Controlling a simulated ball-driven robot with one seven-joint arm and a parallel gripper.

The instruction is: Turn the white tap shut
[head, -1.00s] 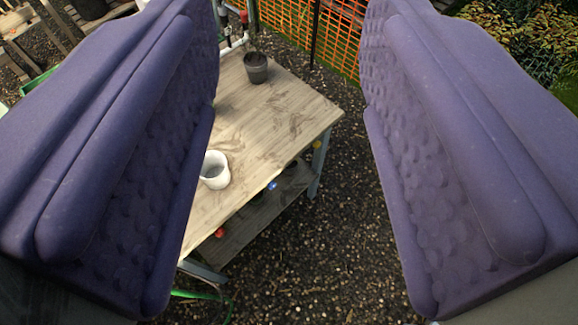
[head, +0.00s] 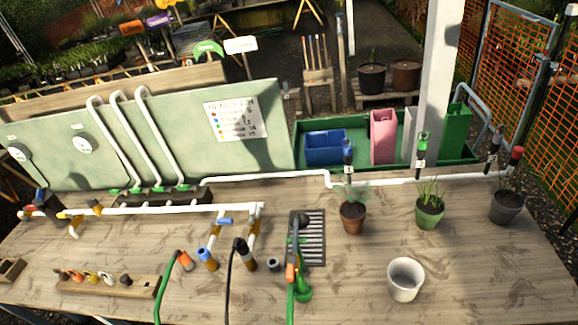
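I cannot pick out a tap with a white handle in the head view. White piping (head: 270,179) runs along the back of the bench. A lower white pipe (head: 160,210) carries a blue lever (head: 222,221) and an orange-yellow fitting (head: 96,207). Several small green taps sit at the foot of three arched white pipes (head: 133,140). Along the right pipe stand upright fittings with a blue-black top (head: 348,152), a green top (head: 422,140), a black top (head: 493,136) and a red top (head: 516,154). My gripper does not show.
The wooden bench (head: 340,285) holds a white cup (head: 405,279), a terracotta pot (head: 352,217), a green pot (head: 429,212), a dark pot (head: 507,206), a drain grate (head: 313,238) and hoses (head: 229,285). A green panel (head: 190,120) stands behind. Bare wood lies at front right.

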